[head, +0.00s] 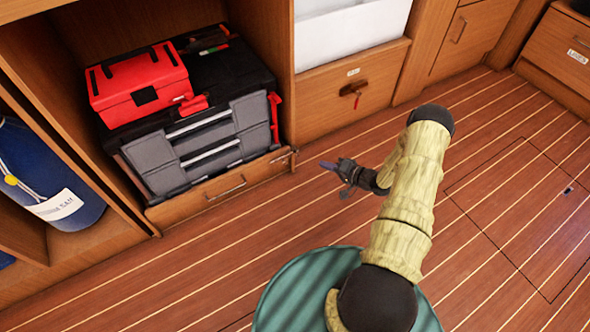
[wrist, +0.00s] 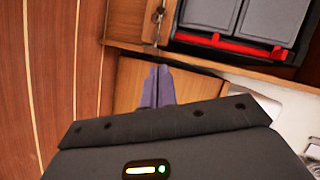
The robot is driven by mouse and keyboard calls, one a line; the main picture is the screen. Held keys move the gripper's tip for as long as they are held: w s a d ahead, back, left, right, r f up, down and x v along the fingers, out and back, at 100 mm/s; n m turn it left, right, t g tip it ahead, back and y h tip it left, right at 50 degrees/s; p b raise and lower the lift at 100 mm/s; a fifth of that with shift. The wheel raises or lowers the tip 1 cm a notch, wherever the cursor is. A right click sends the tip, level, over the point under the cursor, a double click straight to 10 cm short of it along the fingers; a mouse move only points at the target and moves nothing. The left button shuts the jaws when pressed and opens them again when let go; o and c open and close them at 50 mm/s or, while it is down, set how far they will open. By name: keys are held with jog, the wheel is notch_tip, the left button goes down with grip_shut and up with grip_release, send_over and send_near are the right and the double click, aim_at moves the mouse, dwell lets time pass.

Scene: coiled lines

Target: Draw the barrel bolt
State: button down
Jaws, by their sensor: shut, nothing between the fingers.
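The barrel bolt (head: 281,158) is a small metal fitting at the right end of the low wooden front under the toolbox in the head view. In the wrist view the bolt (wrist: 157,18) shows at the top, on the wood near the grey and red toolbox. My gripper (head: 328,165) is over the floor, a short way right of the bolt and apart from it. In the wrist view my gripper's bluish fingers (wrist: 157,72) are together and empty, pointing up the picture towards the bolt. How far the bolt's rod is drawn is too small to tell.
The black and grey toolbox (head: 200,140) with a red case (head: 138,85) fills the open bay. A handled wooden front (head: 195,208) runs below it. A drawer with a key and red tag (head: 354,92) is at its right. The plank floor (head: 490,170) is clear.

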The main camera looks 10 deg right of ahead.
jog(key=shift+r, duration=0.1)
jog(key=b, duration=0.6)
send_near(283, 158)
jog(key=w+d, duration=0.1)
jog(key=w, duration=0.2)
jog(key=a+b, duration=0.1)
jog(key=a+f, duration=0.1)
jog(key=a, duration=0.1)
jog(key=shift+a+f+b, duration=0.15)
jog(key=shift+a+b, duration=0.1)
jog(key=shift+b, duration=0.1)
